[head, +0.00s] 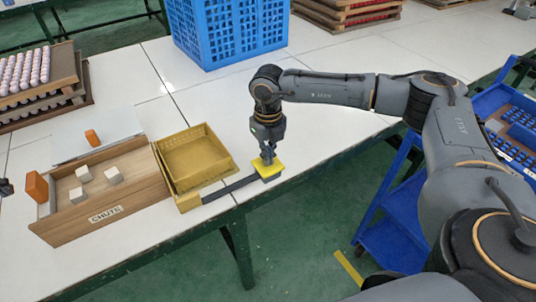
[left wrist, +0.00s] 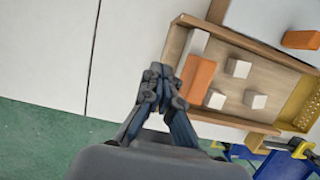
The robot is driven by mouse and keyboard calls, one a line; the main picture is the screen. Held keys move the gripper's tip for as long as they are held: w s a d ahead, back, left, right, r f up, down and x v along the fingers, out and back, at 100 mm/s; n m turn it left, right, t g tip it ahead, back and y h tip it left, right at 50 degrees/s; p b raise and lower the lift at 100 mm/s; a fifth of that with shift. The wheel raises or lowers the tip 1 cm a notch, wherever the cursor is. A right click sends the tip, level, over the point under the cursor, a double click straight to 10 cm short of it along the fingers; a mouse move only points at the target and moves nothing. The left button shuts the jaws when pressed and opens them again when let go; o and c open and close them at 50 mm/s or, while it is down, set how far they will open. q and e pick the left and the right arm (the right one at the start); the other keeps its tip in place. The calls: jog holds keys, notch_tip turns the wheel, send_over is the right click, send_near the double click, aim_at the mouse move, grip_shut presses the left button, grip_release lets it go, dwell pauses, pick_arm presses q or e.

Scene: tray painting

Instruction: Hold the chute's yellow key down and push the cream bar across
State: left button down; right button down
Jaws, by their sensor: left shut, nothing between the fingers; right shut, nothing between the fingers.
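The wooden chute (head: 105,216) lies at the left of the table with several pale cubes (head: 113,176) inside. The cream bar (head: 46,196) stands across its left end, with an orange block (head: 37,186) beside it. In the left wrist view the cream bar (left wrist: 196,43) and orange block (left wrist: 198,79) are right of my left gripper (left wrist: 157,80). That gripper is shut, empty and apart from them. My right gripper (head: 267,158) is shut, its tips on the yellow key (head: 266,170); how far the key is down I cannot tell.
A yellow tray (head: 211,160) sits at the chute's right end. A dark strip (head: 229,188) runs from there to the key. Behind the chute is a pale panel with another orange block (head: 92,138). A blue crate (head: 228,62) stands further back.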

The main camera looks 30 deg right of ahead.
pick_arm(q)
jog(key=shift+f, duration=4.9)
